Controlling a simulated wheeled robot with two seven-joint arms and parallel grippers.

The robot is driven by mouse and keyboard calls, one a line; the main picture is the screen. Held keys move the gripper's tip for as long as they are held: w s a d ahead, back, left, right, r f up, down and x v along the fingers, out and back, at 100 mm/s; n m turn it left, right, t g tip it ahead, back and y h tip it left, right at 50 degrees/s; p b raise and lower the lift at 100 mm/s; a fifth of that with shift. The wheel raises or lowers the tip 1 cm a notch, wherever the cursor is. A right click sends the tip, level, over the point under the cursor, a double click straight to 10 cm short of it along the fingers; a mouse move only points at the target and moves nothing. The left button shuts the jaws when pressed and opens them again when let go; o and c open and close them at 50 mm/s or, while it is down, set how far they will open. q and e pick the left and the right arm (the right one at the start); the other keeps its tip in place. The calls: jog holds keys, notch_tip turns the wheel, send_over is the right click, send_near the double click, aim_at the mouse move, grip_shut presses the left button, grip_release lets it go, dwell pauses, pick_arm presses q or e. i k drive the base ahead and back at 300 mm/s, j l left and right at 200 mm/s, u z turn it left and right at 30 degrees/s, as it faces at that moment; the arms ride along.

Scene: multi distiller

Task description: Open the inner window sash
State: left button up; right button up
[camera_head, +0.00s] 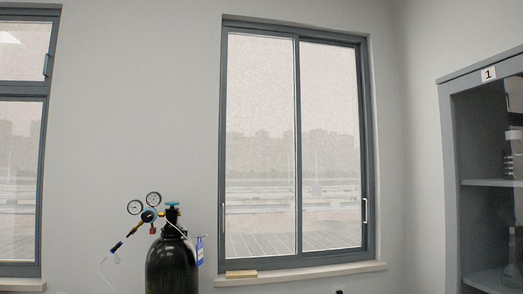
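A grey-framed sliding window (298,150) stands in the wall ahead, with a left pane (260,140) and a right pane (330,140) meeting at a middle upright. A small light handle (365,211) sits low on the right side of the frame. Another thin light handle (224,218) shows low on the left side. I see no open gap between the panes. I cannot tell which sash is the inner one. Neither of my grippers is in view.
A black gas cylinder (172,265) with two gauges stands left of the window. A small tan block (241,274) lies on the sill (310,272). A grey cabinet (450,180) labelled 1 stands at the right. Another window (20,150) is at the far left.

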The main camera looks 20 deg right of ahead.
aim_at(260, 205)
jog(key=l+u, duration=0.1)
jog(key=u, duration=0.55)
jog(key=i+l+u, duration=0.15)
jog(key=l+u, duration=0.35)
jog(key=l, duration=0.3)
jog(key=l+u, duration=0.45)
jog(key=l, duration=0.4)
